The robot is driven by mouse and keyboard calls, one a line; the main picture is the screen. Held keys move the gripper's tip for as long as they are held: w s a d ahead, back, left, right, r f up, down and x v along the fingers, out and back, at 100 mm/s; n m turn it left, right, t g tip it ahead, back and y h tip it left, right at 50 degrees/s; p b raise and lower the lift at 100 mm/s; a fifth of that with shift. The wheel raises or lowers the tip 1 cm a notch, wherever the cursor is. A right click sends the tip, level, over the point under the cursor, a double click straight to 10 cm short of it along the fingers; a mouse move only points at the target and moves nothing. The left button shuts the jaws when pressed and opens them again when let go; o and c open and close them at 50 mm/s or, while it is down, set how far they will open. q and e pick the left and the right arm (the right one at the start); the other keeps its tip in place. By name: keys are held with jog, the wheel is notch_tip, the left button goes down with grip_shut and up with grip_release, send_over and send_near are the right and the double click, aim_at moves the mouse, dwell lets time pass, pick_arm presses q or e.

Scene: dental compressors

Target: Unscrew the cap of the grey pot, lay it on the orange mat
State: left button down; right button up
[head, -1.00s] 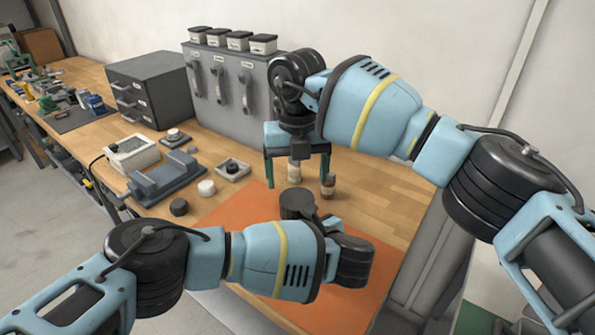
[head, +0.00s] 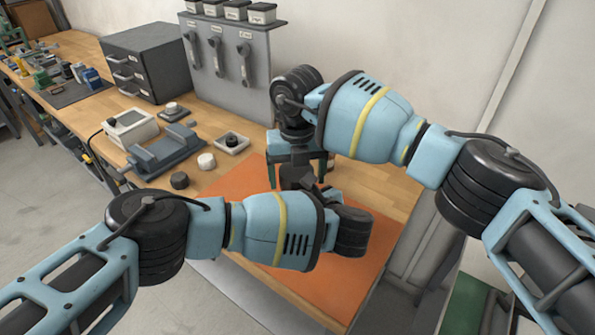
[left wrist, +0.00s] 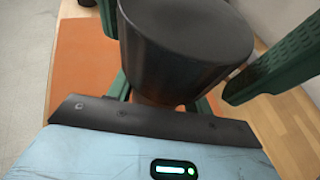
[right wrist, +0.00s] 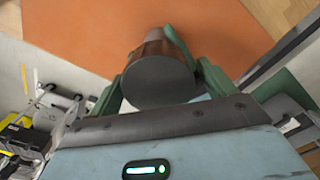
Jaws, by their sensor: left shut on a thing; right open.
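The orange mat (head: 345,300) lies on the wooden bench, partly hidden by my left arm. The dark grey pot (right wrist: 152,48) stands out over it, held by my left gripper (left wrist: 160,98), whose green fingers close around its lower part. Its dark round cap (right wrist: 160,82) faces the right wrist camera, and it fills the middle of the left wrist view (left wrist: 185,55). My right gripper (head: 297,172) is above the pot, open, with one finger on each side of the cap; I cannot tell whether they touch it. In the head view the pot is mostly hidden by my grippers.
Left of the mat lie a black round piece (head: 179,181), a white round piece (head: 206,161), a small tray (head: 231,148) and a grey vise (head: 165,150). A drawer cabinet (head: 146,60) and tool panel (head: 232,75) stand behind. The mat's front part is clear.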

jog(key=c, duration=1)
jog(key=n, duration=0.6)
jog(key=shift+w+d, duration=0.1)
jog(key=n, duration=0.7)
jog(key=o, duration=1.1)
jog(key=shift+w, duration=0.1)
jog(key=shift+s+a, duration=0.25)
jog(key=shift+s, duration=0.05)
